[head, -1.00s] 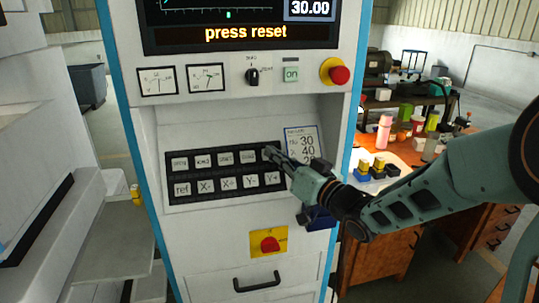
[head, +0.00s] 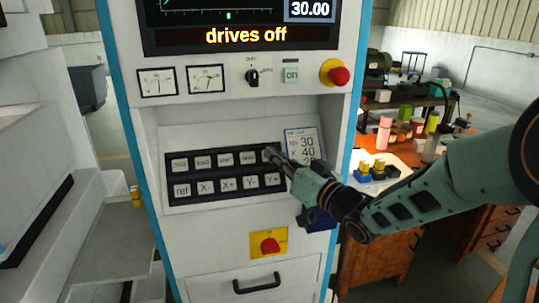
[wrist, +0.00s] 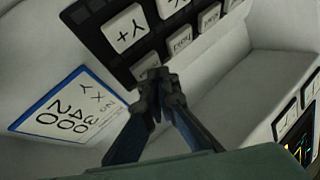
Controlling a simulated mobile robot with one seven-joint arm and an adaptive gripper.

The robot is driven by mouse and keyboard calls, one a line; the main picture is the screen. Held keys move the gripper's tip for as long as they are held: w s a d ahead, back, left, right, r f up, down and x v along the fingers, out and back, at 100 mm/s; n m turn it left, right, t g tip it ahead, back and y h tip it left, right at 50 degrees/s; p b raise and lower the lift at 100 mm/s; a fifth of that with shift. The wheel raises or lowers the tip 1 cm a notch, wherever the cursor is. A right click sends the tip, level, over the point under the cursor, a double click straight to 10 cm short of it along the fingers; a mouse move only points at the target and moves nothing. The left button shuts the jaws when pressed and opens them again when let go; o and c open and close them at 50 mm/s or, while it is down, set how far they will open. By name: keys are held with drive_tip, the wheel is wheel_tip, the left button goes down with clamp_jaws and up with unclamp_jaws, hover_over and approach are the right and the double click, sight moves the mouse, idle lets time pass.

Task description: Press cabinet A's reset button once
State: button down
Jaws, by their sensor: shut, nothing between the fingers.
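The cabinet (head: 235,118) fills the middle of the head view. Its screen shows "drives off" (head: 246,36) in orange. Its black keypad (head: 218,172) has two rows of pale keys; the lower row reads ref, X-, X+, Y-, Y+, and the top-row labels are too small to read surely. My gripper (head: 271,153) is shut and empty, its tips at the right end key of the top row, mostly hiding it. In the wrist view the fingertips (wrist: 152,76) cover that key beside the Y+ key (wrist: 125,28). Whether they touch it I cannot tell.
A red mushroom button (head: 340,75), a round switch (head: 252,77) and an "on" button (head: 291,75) sit above the keypad. A red knob on a yellow plate (head: 269,244) is below. A cluttered wooden bench (head: 385,255) stands right.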

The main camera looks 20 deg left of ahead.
drive_tip(key=shift+s+d+r, duration=0.25)
drive_tip(key=shift+s+r, duration=0.1)
drive_tip(key=shift+s+d+r+p, duration=0.55)
drive_tip(key=shift+s+r+p, duration=0.25)
drive_tip(key=shift+s, duration=0.1)
drive_tip(key=shift+s+d+r+p, duration=0.5)
drive_tip(key=shift+s+r+p, duration=0.15)
drive_tip(key=shift+s+p, duration=0.15)
